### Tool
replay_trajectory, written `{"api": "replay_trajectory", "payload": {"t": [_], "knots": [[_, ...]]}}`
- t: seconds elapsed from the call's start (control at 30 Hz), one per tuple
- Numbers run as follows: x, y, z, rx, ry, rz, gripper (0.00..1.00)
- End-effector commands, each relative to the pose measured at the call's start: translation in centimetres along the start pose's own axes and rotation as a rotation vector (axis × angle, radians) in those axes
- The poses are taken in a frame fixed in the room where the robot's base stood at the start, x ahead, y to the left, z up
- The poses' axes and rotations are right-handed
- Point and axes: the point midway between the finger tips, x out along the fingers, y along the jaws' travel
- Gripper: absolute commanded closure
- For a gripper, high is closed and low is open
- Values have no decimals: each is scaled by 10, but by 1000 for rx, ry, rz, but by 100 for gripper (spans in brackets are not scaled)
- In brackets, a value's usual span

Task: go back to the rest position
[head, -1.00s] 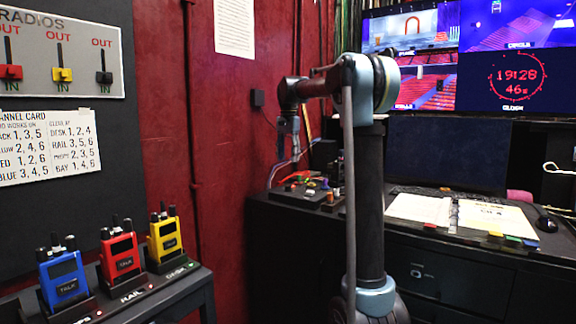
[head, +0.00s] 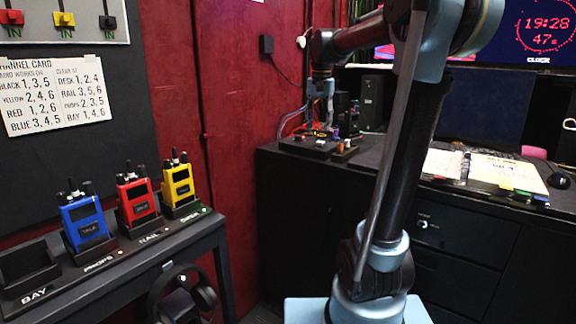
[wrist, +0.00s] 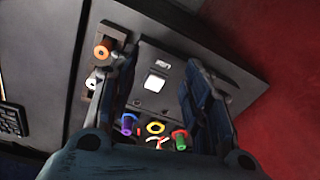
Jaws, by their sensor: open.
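My gripper (wrist: 158,105) is open in the wrist view, its two fingers apart with nothing between them. Below it lies a dark button panel (wrist: 150,50) with a white square button (wrist: 155,83) and several coloured knobs, among them purple, yellow and green ones. In the head view my gripper (head: 322,120) hangs pointing down over the panel on the desk's left end. Whether the fingertips touch the panel cannot be told.
The black desk (head: 300,180) holds an open binder (head: 505,172) and a mouse (head: 558,181). At left, blue (head: 85,222), red (head: 137,200) and yellow (head: 180,187) radios stand in a rack beside an empty BAY slot (head: 28,268). Headphones (head: 182,295) hang below. The red wall is close behind.

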Motion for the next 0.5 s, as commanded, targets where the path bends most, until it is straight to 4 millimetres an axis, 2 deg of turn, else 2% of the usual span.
{"api": "replay_trajectory", "payload": {"t": [0.1,0.27,0.5], "knots": [[17,28,28,-39,12,-5,56],[43,59,64,-97,31,-12,56],[90,103,118,-181,59,-19,56]]}}
